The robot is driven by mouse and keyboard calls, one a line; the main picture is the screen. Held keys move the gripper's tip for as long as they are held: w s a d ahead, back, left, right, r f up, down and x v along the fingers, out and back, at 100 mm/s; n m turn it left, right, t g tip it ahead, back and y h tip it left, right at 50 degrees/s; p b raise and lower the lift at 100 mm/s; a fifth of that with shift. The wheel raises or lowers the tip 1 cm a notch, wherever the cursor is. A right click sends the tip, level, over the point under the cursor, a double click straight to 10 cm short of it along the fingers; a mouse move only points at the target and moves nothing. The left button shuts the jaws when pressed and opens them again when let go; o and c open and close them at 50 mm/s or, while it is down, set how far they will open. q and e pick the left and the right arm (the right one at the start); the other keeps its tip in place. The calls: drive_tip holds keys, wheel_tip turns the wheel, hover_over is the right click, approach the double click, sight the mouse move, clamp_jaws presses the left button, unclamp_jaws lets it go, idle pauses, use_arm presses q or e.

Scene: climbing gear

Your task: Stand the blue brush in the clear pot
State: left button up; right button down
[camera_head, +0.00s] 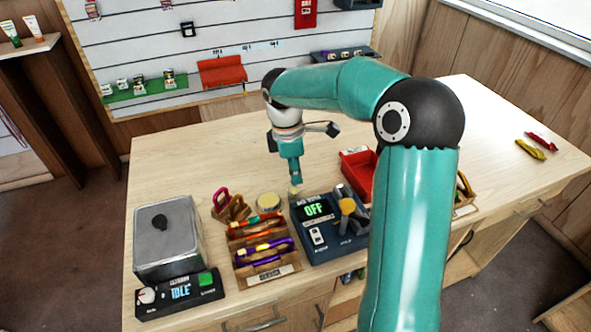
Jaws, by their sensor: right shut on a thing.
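My right arm comes in from the right and reaches over the workbench. Its gripper (294,166) points down, shut on a narrow blue thing that appears to be the blue brush (296,178). The brush is roughly upright with a pale lower end, just behind the blue device box. I cannot tell if its end touches anything. I cannot surely make out the clear pot; a small round pale-yellow thing (270,202) sits to the left of the gripper. My left gripper is not in view.
A blue device box (323,238) reading OFF stands in front of the gripper. To its left are a wooden rack (266,274) of coloured items and a grey unit (168,238) reading IDLE. A red tray (352,165) is partly behind my arm. The bench's back left is clear.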

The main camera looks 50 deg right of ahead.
drive_tip(key=shift+f, duration=0.15)
drive_tip(key=shift+f+b, duration=0.6)
drive_tip(key=shift+f, duration=0.1)
idle(0.3)
drive_tip(key=c, duration=1)
unclamp_jaws()
drive_tip(key=shift+r, duration=0.1)
drive_tip(key=r, duration=0.7)
drive_tip(key=w+a+r, duration=0.1)
drive_tip(key=r, duration=0.3)
drive_tip(key=shift+a+r, duration=0.1)
drive_tip(key=shift+r, duration=0.2)
